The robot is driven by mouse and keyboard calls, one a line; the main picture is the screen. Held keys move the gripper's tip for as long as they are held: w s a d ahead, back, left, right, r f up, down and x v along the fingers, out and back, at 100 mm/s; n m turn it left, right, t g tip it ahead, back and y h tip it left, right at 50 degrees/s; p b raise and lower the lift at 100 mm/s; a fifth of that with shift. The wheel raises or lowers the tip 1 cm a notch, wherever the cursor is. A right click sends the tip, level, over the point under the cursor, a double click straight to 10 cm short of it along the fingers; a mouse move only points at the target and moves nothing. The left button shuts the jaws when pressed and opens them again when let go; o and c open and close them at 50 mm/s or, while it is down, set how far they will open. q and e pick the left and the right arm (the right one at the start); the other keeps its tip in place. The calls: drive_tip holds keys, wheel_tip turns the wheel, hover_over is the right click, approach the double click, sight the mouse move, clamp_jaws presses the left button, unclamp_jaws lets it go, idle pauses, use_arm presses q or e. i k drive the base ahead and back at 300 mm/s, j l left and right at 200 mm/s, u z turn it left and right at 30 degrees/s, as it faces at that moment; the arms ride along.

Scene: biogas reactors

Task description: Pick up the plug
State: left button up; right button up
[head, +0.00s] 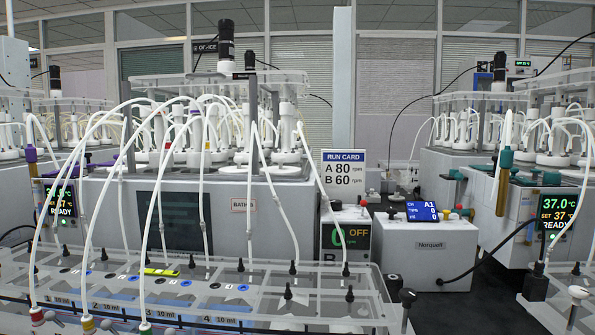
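No single object stands out clearly as the plug. Several small black cone-shaped pieces stand upright on the clear rack (318,312) in the foreground, such as one black piece (349,294) at its right and another black piece (288,291) left of it. White tubes hang over the rack; some end in coloured tips, such as a red tip (37,314), a yellow tip (88,324) and a green tip (145,328). Neither of my grippers is in view.
A grey water bath (278,215) with tubed bottles stands behind the rack. A run card (343,172) reads A 80, B 60 rpm. Right of it are a control box (345,240) showing OFF and a white Norquell box (428,255). A yellow-green bar (161,271) lies on the rack.

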sight(280, 170)
drive_tip(key=j+u, duration=0.2)
drive_tip(key=u, duration=0.15)
drive_tip(key=i+j+u, duration=0.15)
drive_tip(key=u, duration=0.2)
drive_tip(key=i+j+u, duration=0.1)
drive_tip(key=u, duration=0.25)
drive_tip(key=j, duration=0.05)
